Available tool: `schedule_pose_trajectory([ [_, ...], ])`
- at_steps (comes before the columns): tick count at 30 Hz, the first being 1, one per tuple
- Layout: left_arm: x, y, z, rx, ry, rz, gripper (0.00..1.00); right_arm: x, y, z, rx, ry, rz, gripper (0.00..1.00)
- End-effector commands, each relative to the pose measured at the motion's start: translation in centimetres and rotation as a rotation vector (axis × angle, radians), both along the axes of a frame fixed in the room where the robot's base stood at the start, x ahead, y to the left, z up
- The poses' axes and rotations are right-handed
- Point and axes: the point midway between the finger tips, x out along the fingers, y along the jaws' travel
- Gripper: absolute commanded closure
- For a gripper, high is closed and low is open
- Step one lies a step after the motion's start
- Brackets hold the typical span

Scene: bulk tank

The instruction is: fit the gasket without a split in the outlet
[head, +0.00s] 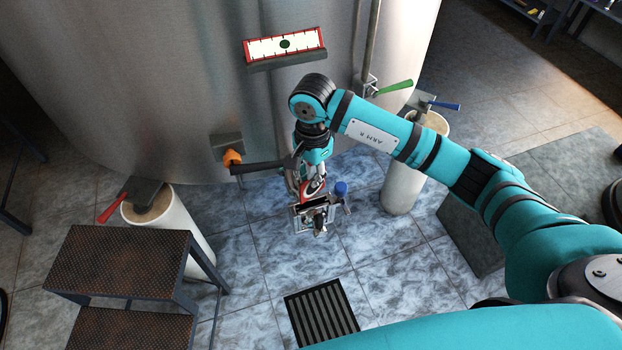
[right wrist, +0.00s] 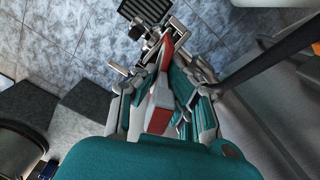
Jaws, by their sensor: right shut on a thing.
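My right gripper (head: 314,186) is low in front of the steel tank (head: 170,90), pointing down. It is shut on a red and pale grey piece (right wrist: 160,100), whose red part (head: 308,195) also shows between the fingers in the head view. I cannot tell whether this piece is a gasket, or whether it is split. Just below it is a small metal frame with fittings (head: 314,218), with a blue knob (head: 341,188) beside it. I cannot make out the outlet opening; my arm and gripper cover part of this area. My left gripper is not in view.
A perforated step stool (head: 120,262) stands at left, beside a white post with a red lever (head: 112,208). A floor grate (head: 320,312) lies in front. Green (head: 395,86) and blue levers (head: 445,106) are at right.

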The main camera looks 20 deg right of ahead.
Motion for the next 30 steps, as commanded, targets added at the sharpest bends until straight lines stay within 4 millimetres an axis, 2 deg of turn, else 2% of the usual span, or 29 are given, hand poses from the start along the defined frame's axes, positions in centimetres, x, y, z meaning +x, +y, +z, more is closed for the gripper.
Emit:
schedule_pose_trajectory([
  [3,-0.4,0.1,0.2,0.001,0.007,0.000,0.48,1.2,0.0,0.0,0.001,0.000,-0.002,1.00],
  [6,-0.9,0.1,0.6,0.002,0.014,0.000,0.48,0.9,0.0,-1.9,0.001,0.006,0.000,1.00],
  [10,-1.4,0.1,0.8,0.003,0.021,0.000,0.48,1.0,0.0,-3.3,0.001,0.003,0.000,1.00],
  [25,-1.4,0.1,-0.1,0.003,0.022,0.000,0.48,1.0,0.0,-4.3,0.000,-0.001,0.000,1.00],
  [26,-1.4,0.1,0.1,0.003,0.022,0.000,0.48,1.0,0.0,-4.1,0.000,-0.001,0.000,0.90],
  [30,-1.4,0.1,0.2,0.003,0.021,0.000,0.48,1.0,0.0,-4.1,0.000,-0.001,0.000,0.72],
])
